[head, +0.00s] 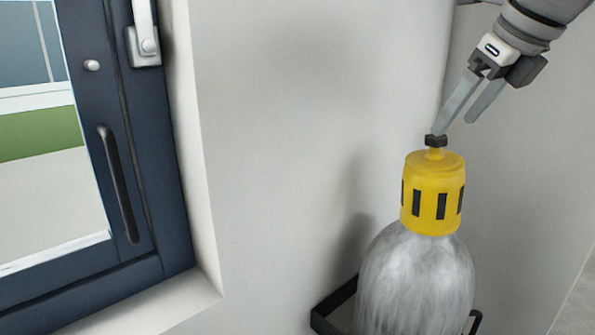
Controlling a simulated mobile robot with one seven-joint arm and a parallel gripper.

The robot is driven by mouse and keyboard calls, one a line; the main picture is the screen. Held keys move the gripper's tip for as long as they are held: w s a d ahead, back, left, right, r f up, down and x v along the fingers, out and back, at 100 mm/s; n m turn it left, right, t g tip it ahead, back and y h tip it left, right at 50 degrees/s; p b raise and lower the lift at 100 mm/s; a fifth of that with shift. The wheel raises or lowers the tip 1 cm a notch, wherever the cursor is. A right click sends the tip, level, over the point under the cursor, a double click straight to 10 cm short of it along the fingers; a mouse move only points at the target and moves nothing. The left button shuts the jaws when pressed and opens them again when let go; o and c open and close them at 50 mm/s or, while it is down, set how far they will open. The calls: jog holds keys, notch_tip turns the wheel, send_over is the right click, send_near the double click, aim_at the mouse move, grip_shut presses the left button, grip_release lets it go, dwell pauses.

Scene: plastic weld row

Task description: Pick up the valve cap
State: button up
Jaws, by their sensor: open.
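The valve cap seems to be the small black piece (436,141) on top of the yellow slotted collar (434,190) of a grey cylinder (415,275). The cylinder stands upright. My gripper (455,120) comes down from the upper right with its two grey fingers spread. One fingertip is right at the black cap; the other is to its right and a little higher. I cannot tell whether the near finger touches the cap. Nothing is between the fingers.
A black holder (332,308) surrounds the lower cylinder. A pale wall (300,130) stands behind it, meeting another wall at the right. A dark-framed window (150,190) with a handle is at the left. The space between the window and the cylinder is clear.

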aim_at(441, 138)
jog(key=shift+w+r+x, duration=0.1)
jog(key=shift+w+x, duration=0.05)
jog(key=shift+x, duration=1.2)
jog(key=shift+w+r+x, duration=0.15)
jog(key=shift+w+x, duration=0.05)
jog(key=shift+x, duration=1.1)
jog(key=shift+a, duration=0.1)
grip_shut()
